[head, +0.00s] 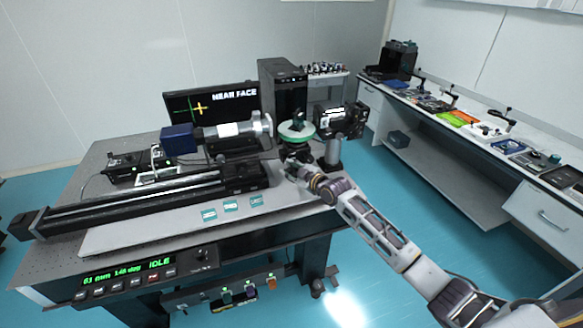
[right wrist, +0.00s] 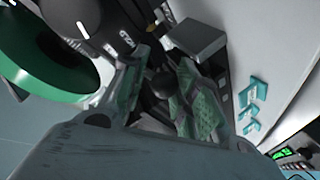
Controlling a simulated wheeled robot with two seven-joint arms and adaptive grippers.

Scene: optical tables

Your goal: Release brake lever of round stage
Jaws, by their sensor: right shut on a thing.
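The round stage (head: 296,131) with its green rim stands near the right end of the optical table. Its green ring also fills the upper left of the right wrist view (right wrist: 30,62). My right gripper (head: 291,166) reaches in from the lower right, just below the stage's front. In the right wrist view its two fingers (right wrist: 160,95) are close around a small dark rounded knob (right wrist: 163,84), which looks like the brake lever's end. Most of the lever is hidden by the fingers and the dark base. My left gripper is not in view.
A dark camera-like block (head: 341,121) stands on a post just right of the stage. A silver cylinder device (head: 232,131) and a long black rail (head: 140,197) lie left. Teal labels (head: 231,206) lie in front. A monitor (head: 211,104) stands behind.

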